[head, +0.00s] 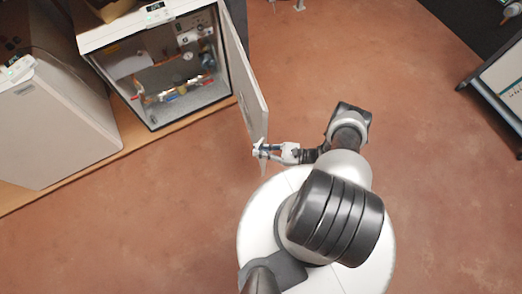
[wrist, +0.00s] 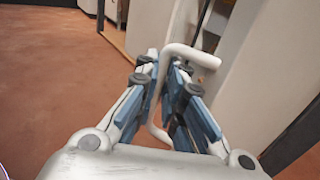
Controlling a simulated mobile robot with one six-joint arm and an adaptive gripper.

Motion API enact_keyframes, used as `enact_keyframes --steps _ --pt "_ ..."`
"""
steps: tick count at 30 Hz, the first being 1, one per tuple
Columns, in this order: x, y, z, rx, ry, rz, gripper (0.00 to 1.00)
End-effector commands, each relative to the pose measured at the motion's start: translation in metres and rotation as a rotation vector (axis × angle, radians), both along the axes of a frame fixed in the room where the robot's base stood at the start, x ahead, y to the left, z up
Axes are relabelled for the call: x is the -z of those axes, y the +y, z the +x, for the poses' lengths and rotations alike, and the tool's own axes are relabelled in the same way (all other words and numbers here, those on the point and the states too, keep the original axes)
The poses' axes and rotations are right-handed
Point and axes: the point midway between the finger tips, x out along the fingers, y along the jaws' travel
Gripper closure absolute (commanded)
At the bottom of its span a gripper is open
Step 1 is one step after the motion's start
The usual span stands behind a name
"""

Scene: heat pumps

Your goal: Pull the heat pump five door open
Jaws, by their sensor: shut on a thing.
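The heat pump door (head: 243,75) is a white panel that stands wide open, swung out from the right side of the cabinet (head: 160,65). Copper pipes and gauges show inside the cabinet. My gripper (head: 262,151) is at the door's outer edge. In the wrist view, my gripper (wrist: 170,75) has its blue-grey fingers closed around the white bar handle (wrist: 192,54). The handle's upper bend shows above the fingers, and part of its length is hidden between them. The number of this heat pump cannot be read.
A second white unit (head: 55,120) with its front closed stands to the left on the same wooden plinth (head: 190,114). A dark-framed stand (head: 490,95) is at the far right.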

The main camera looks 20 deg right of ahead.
Motion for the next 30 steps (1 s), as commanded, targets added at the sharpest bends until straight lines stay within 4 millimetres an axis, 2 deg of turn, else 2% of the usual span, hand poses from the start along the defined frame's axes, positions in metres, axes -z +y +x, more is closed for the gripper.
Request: enact_keyframes --steps 1,12,13,16,30 --pt "-0.003 -0.0058 0.006 0.013 -0.009 -0.003 1.0" --pt "-0.0035 -0.0072 0.0074 0.014 -0.011 -0.006 1.0" --pt "-0.0035 -0.0073 0.0073 0.014 -0.011 -0.006 0.9" --pt "-0.0032 -0.0072 0.0073 0.014 -0.011 -0.007 0.83" --pt "-0.001 -0.0039 0.0043 0.01 -0.005 -0.005 0.83"
